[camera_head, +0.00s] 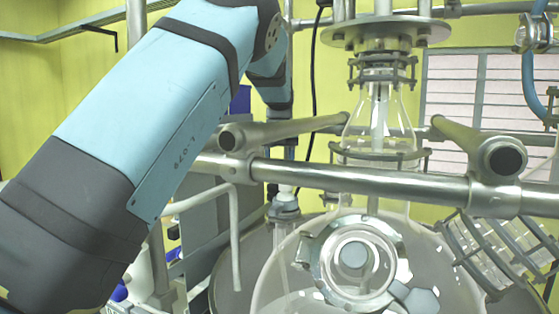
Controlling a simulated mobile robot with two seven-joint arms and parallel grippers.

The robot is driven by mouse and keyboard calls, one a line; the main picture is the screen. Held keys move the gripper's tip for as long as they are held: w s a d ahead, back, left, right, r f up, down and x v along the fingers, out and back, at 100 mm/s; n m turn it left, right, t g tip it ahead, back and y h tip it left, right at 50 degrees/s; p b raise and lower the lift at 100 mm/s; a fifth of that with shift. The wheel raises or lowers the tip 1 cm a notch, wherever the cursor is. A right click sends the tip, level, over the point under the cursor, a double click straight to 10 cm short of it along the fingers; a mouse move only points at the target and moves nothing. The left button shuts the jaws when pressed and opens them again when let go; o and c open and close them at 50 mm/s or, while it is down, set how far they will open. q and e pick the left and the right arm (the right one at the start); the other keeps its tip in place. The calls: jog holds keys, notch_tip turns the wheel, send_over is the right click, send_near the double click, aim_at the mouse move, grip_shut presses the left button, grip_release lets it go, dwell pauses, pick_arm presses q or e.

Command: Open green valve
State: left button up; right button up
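No green valve shows clearly in the head view. My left arm crosses the left half of the view, from the lower left up to the top and then down behind the metal frame. Its gripper cannot be made out. My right arm and gripper are out of view. A glass reactor vessel (275,290) with a round clamped port (352,255) stands at the bottom centre. A glass neck (365,125) rises above it under a metal flange (375,33). A small grey fitting (285,207) sits left of the neck.
A thick metal rail (370,180) runs across in front of the neck, with clamp joints at both sides. A bent metal tube (234,235) hangs at left centre. A ribbed glass part (490,255) is at right, and a blue hose (530,85) at upper right.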

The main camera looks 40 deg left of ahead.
pick_arm(q)
jog(key=shift+f+n, duration=0.25)
jog(key=shift+n, duration=1.15)
jog(key=shift+r, duration=0.15)
jog(key=o, duration=0.9)
jog(key=shift+r, duration=0.2)
notch_tip(320, 180, up, 14)
jog(key=shift+f+b, duration=0.25)
jog(key=shift+b, duration=0.7)
